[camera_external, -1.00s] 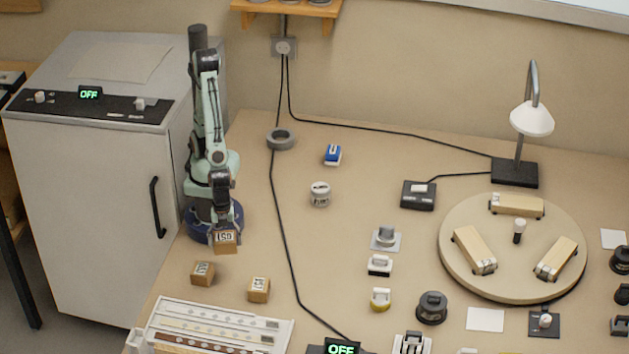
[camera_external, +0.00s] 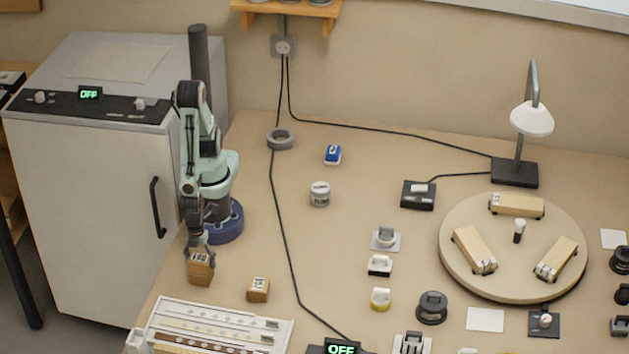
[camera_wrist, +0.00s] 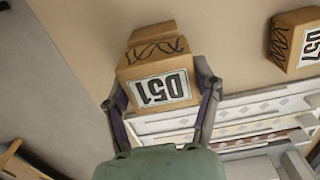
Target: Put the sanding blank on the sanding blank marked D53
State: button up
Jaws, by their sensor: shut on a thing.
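My gripper (camera_wrist: 163,105) is shut on a brown sanding blank (camera_wrist: 152,72), with a finger on each side of it. Its white label reads D51, upside down in the wrist view. In the external view the held blank (camera_external: 200,257) is over the spot of the left blank on the bench, mostly hiding it. A strip of wood (camera_wrist: 152,32) shows just beyond the held blank in the wrist view, probably that lower blank; its label is hidden. I cannot tell whether the two touch. Another blank (camera_external: 259,289) stands to the right; its label (camera_wrist: 312,48) seems to read D57.
A white slotted rack (camera_external: 215,325) lies close in front of the blanks. A grey cabinet (camera_external: 90,190) stands at left, beside the bench edge. A black cable (camera_external: 285,240) runs along the bench right of the blanks. A round board with wooden blocks (camera_external: 510,275) is far right.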

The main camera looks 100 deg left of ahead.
aim_at(200, 257)
jog(key=o, duration=1.2)
jog(key=shift+f, duration=0.15)
jog(key=shift+c, duration=0.2)
notch_tip(200, 257, up, 12)
jog(key=shift+r, duration=0.2)
